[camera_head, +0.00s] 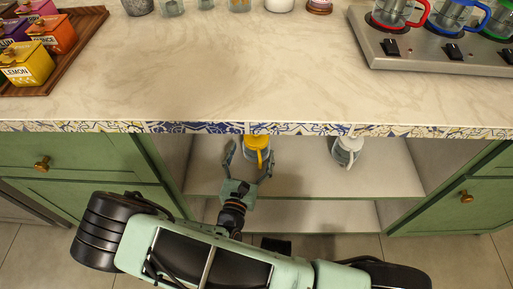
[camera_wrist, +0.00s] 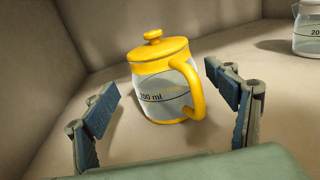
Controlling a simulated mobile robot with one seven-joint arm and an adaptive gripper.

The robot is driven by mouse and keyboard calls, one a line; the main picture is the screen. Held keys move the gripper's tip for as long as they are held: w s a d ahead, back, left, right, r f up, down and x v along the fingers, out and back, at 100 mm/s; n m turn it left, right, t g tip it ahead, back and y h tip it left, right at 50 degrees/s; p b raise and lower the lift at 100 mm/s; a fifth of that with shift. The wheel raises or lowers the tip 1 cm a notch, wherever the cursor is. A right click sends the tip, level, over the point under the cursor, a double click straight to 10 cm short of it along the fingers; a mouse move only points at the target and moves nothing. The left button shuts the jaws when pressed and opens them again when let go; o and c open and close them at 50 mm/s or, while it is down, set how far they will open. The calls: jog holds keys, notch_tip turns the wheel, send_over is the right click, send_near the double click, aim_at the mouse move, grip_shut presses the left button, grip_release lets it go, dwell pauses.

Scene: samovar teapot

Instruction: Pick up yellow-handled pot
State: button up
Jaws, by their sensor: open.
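The yellow-handled pot (camera_wrist: 160,85) is a small clear pot with a yellow lid, yellow rim and yellow handle, marked "200 ml". It stands on the cabinet shelf and also shows in the head view (camera_head: 257,145), partly hidden by the counter edge. Its handle faces my gripper and lies toward the right in the wrist view. My gripper (camera_wrist: 168,112) is open, with one finger to the left and one to the right of the pot. It also shows in the head view (camera_head: 249,165) at the shelf. The fingers look apart from the pot.
A white-handled pot (camera_head: 346,150) stands further right on the same shelf (camera_head: 305,180). The counter edge (camera_head: 300,129) overhangs the shelf. On the counter are a wooden tray (camera_head: 75,58) of coloured tea boxes and a metal stove (camera_head: 440,57) with several pots.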

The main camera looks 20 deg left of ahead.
aim_at(256, 142)
jog(key=w+b, duration=0.1)
jog(key=w, duration=0.3)
jog(key=shift+w+d, duration=0.15)
jog(key=shift+w, duration=0.1)
jog(key=shift+c, duration=0.3)
jog(key=c, duration=1.3)
jog(key=shift+r, duration=0.1)
jog(key=shift+c, duration=0.8)
